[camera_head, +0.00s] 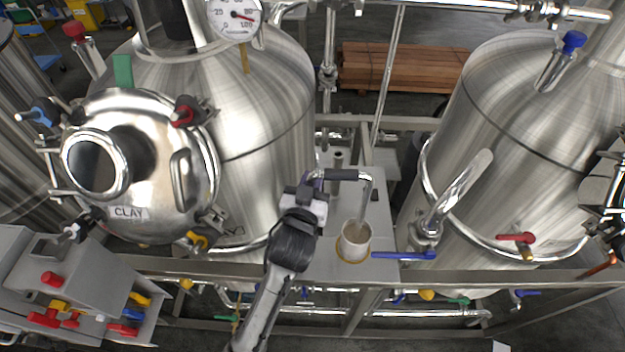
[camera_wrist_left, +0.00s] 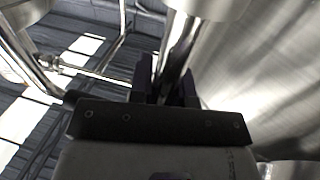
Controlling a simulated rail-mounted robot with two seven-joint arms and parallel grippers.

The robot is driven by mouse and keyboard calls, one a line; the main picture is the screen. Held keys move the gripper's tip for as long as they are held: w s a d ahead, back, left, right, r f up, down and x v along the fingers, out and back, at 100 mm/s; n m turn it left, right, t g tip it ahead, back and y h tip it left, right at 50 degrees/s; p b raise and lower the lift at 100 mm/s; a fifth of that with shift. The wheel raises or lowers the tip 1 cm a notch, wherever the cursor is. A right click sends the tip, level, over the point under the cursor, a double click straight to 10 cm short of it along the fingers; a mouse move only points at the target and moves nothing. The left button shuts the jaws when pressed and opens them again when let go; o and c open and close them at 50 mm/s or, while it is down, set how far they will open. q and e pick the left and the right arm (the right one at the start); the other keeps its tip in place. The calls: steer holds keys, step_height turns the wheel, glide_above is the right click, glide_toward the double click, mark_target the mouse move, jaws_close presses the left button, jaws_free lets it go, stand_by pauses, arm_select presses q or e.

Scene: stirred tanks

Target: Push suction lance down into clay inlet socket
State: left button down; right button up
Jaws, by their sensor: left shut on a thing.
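My left gripper (camera_head: 313,186) is shut on that end, beside the left tank. The lance bends down at the right toward a pale cup (camera_head: 355,243) with a yellowish rim; I cannot tell how deep its tip sits in it. In the left wrist view the dark fingers (camera_wrist_left: 165,82) close around a metal tube. The label CLAY (camera_head: 128,212) is on the left tank's domed cover. I cannot tell which opening is the clay inlet socket. My right gripper is not in view.
A short upright pipe stub (camera_head: 338,160) stands on the grey plate (camera_head: 330,255) between the tanks. The right tank (camera_head: 500,120) has a bent pipe with a blue-handled valve (camera_head: 405,255) near the cup. A steel frame rail (camera_head: 450,282) runs across in front.

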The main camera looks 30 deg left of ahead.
arm_select(q)
steer(key=shift+f+b, duration=0.3)
steer(key=shift+f, duration=0.2)
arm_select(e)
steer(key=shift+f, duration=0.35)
arm_select(q)
steer(key=c, duration=1)
jaws_free()
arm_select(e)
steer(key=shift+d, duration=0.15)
arm_select(q)
steer(key=shift+f, duration=0.1)
